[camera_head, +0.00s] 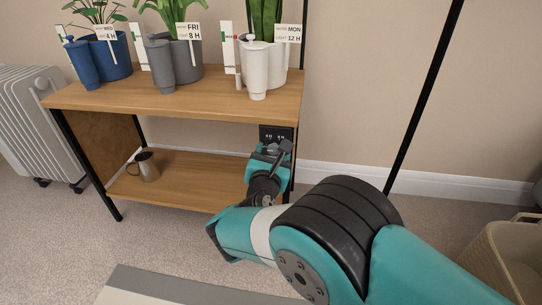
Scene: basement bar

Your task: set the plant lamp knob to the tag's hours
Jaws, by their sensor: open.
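A small black panel (276,133) with pale markings is mounted at the right end of the shelf unit, below its top board. Its markings are too small to read, and I cannot make out a knob; the lower part is hidden by my gripper (272,150). My gripper is open, right in front of the panel; I cannot tell whether it touches anything. A blue pot's tag (106,34) reads WED, 4 H. A grey pot's tag (188,31) reads FRI, 8 H. A white pot's tag (289,34) reads MON, 12 H.
The wooden shelf (180,101) carries potted plants, each with a small can in front. A metal jug (149,167) stands on the lower shelf. A white radiator (38,125) is at left, a wicker basket (508,255) at right. A black pole rises on the right.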

